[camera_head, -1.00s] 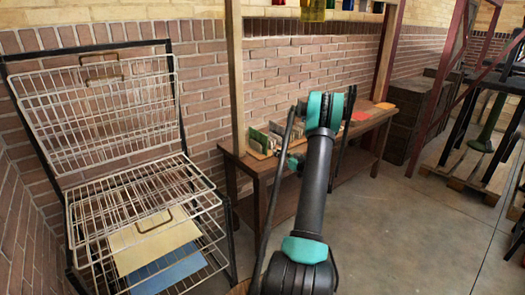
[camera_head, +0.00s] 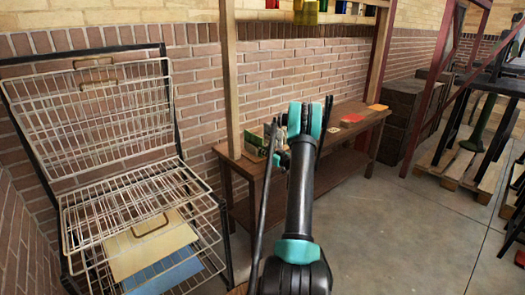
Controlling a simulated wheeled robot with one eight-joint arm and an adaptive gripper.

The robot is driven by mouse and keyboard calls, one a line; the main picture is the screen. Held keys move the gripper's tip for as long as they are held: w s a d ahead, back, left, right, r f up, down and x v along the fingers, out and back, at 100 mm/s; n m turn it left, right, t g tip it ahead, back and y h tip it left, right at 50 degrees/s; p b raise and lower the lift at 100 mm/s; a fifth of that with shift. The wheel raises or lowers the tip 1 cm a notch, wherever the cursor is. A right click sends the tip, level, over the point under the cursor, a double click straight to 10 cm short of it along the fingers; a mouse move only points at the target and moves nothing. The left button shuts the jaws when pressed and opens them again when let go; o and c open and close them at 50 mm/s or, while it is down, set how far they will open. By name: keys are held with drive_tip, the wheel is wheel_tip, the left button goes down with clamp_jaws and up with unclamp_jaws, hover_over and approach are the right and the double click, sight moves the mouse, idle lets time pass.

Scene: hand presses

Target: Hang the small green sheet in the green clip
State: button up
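Several small coloured things hang along the top edge of the view, one of them green (camera_head: 310,12). They are cut off by the frame, so I cannot tell whether that one is the green clip. A rack of small upright cards (camera_head: 257,141) with some green on it stands at the near end of the wooden bench (camera_head: 235,160), partly hidden by my arm. I cannot make out the small green sheet for certain.
A wire drying rack (camera_head: 95,125) stands at left, with a cream sheet (camera_head: 150,248) and a blue sheet (camera_head: 165,273) on its lower shelves. Red (camera_head: 352,118) and orange (camera_head: 378,107) pieces lie on the bench. Open floor (camera_head: 400,240) lies at right.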

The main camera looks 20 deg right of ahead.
drive_tip(key=shift+w+a, duration=0.15)
drive_tip(key=shift+w, duration=0.25)
clamp_jaws()
wheel_tip(320, 180, up, 8)
drive_tip(key=shift+f, duration=0.25)
drive_tip(key=shift+s, duration=0.15)
idle(0.3)
drive_tip(key=v, duration=0.6)
drive_tip(key=shift+s, duration=0.4)
